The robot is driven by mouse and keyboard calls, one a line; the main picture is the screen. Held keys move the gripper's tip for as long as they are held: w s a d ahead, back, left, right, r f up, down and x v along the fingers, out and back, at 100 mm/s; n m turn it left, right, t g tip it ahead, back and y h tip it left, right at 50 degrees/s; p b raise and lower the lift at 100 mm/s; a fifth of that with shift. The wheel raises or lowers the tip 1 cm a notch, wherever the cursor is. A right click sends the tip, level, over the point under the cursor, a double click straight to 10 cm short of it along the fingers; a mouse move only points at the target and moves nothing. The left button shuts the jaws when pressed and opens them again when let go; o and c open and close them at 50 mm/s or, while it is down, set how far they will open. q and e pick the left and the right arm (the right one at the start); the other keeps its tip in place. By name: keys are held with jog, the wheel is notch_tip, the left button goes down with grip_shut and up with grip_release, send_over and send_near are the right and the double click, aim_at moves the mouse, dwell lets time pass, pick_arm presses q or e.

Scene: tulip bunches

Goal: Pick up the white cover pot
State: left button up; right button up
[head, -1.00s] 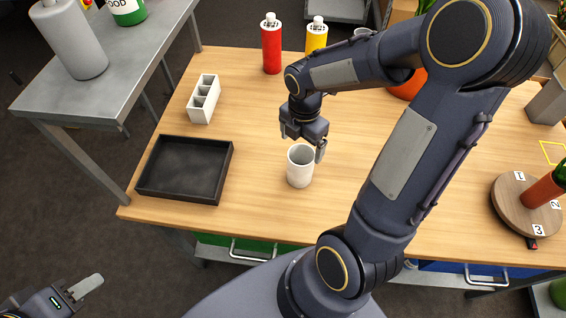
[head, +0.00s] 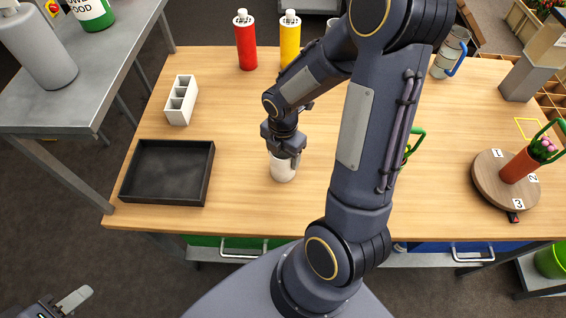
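The white cover pot (head: 283,172) stands upright on the wooden table (head: 240,215), right of the black tray. My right gripper (head: 284,158) is down at the pot's top, and its hand hides the rim. A finger shows at the pot's right side. I cannot tell whether the fingers press on the pot or only stand around it. My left gripper (head: 72,300) is at the bottom left corner, away from the table, with one pale finger in view and the rest cut off by the picture edge.
A black tray (head: 126,187) and a white divided holder (head: 180,100) lie to the left. Red (head: 246,42) and yellow (head: 290,40) bottles stand behind. A round wooden turntable (head: 487,190) with a terracotta-coloured tulip pot (head: 519,166) is at the right. My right arm covers the table's middle.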

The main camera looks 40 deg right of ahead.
jog(key=c, duration=0.8)
jog(key=shift+r, duration=0.15)
